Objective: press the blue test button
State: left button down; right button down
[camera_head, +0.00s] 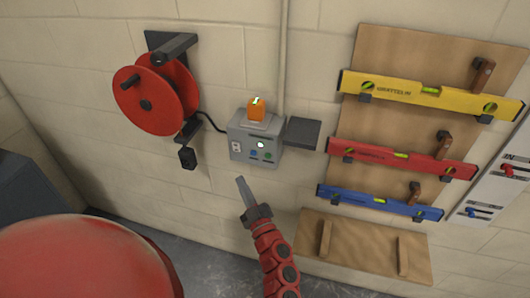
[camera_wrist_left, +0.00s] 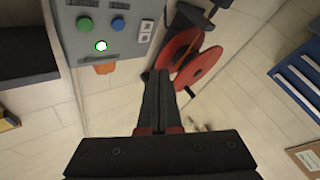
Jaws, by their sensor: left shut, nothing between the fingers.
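The blue test button (camera_head: 253,154) is on the front of a grey control box (camera_head: 236,137) on the wall, between a socket and a green button (camera_head: 268,156). My right gripper is out of view.
A red reel (camera_head: 158,98) hangs left of the box, with a cable leading to it. An orange piece (camera_head: 257,112) sits on top of the box and a dark shelf (camera_head: 303,133) beside it. Yellow, red and blue levels (camera_head: 380,201) hang at right.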

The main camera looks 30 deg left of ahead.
aim_at(253, 153)
pick_arm(q)
jog(key=shift+a, duration=0.1)
jog(key=w+a+b, duration=0.2)
jog(key=w, duration=0.6)
jog(key=shift+w, duration=0.2)
jog(key=shift+w, duration=0.2)
dwell(1.9)
jog(key=shift+w+a+f, duration=0.1)
jog(key=shift+w, duration=0.15)
jog(key=shift+w+a, duration=0.1)
jog(key=shift+w, duration=0.25)
dwell(0.5)
jog(key=shift+s, duration=0.2)
jog(key=shift+s+d, duration=0.2)
jog(key=shift+s, duration=0.4)
